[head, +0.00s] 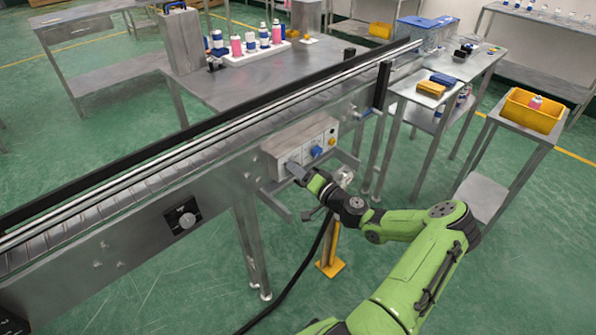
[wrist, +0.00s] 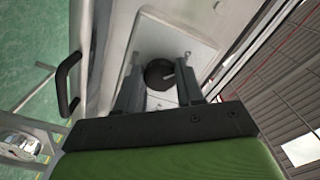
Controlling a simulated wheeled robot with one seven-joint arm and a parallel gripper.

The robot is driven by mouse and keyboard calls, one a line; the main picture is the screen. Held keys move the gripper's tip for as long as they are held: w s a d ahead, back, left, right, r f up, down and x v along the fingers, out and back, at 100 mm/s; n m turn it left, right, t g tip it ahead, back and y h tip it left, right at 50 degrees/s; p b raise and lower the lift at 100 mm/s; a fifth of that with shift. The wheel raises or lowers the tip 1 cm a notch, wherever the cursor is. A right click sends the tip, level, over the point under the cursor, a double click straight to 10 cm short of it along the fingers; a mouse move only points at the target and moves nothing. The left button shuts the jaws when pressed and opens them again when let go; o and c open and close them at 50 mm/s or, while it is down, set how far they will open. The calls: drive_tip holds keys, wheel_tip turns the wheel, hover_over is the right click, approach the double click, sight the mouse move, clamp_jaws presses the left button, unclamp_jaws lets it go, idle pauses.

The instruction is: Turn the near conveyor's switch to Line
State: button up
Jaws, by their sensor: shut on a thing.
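A grey control box (head: 300,145) is mounted on the side of the near conveyor (head: 225,150). My gripper (head: 296,170) is at the left part of its front face and hides what is there in the head view. In the wrist view, a dark round switch knob (wrist: 159,73) with a pale mark sits on a light plate (wrist: 185,50). My gripper's two fingers (wrist: 160,88) are shut on this knob, one on each side. Any lettering around the knob is too small to read. A blue knob (head: 317,151) shows on the box, right of my gripper.
Another black dial (head: 183,216) is on the conveyor side, left of my gripper. A metal bar (head: 275,203) sticks out below the box. A yellow-footed post (head: 331,262) and a black cable (head: 300,280) are below my arm. A yellow bin (head: 531,112) stands right.

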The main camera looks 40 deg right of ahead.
drive_tip(key=shift+r+m+p, duration=0.1)
drive_tip(key=shift+m+p, duration=2.05)
drive_tip(key=shift+m, duration=2.35)
drive_tip(key=o, duration=1)
drive_tip(key=shift+o, duration=0.2)
drive_tip(key=shift+s, duration=0.1)
drive_tip(key=s+p, duration=0.1)
drive_tip(key=s, duration=1.4)
drive_tip(key=shift+s+d, duration=0.2)
drive_tip(key=shift+s, duration=0.1)
